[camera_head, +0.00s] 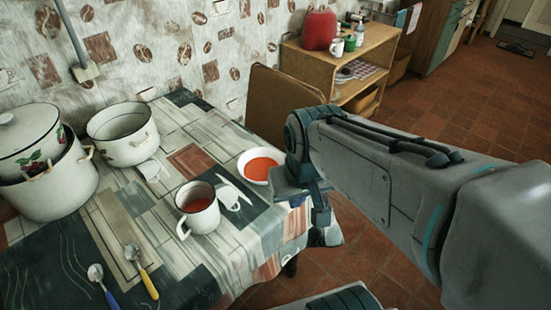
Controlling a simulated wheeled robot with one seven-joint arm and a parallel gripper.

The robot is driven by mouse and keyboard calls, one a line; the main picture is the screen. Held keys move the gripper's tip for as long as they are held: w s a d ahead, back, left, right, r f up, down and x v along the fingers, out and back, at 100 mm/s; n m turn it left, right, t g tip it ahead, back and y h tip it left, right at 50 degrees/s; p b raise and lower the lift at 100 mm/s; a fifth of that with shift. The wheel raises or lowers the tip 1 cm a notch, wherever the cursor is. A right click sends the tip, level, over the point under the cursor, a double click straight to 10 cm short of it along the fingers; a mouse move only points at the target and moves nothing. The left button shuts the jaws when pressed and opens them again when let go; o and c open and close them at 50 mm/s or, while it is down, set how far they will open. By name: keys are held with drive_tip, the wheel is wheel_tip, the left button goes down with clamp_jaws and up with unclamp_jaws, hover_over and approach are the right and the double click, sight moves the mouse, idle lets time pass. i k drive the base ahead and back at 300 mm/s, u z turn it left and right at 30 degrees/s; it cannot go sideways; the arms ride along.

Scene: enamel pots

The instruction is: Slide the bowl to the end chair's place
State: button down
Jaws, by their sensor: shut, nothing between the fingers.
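A white bowl (242,165) with orange-red soup stands near the table's right edge. The end chair (283,103), with a brown back, stands at the far end of the table (190,135), and my arm hides part of it. My gripper (322,222) points down beside the table's right edge, to the right of and nearer than the bowl. It is shut and empty. My wrist lies close to the bowl's right side in the picture; I cannot tell whether it touches.
A white mug (200,216) with red liquid stands left of and nearer than the bowl. A white pot (122,140) and stacked pots (45,185) stand at the left. Two spoons (141,272) lie in front. Patterned cloth is clear between the bowl and the chair.

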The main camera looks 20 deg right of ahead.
sight(254, 165)
drive_tip(key=k, duration=0.2)
drive_tip(key=z, duration=0.95)
drive_tip(key=i, duration=0.6)
drive_tip(key=u, duration=0.3)
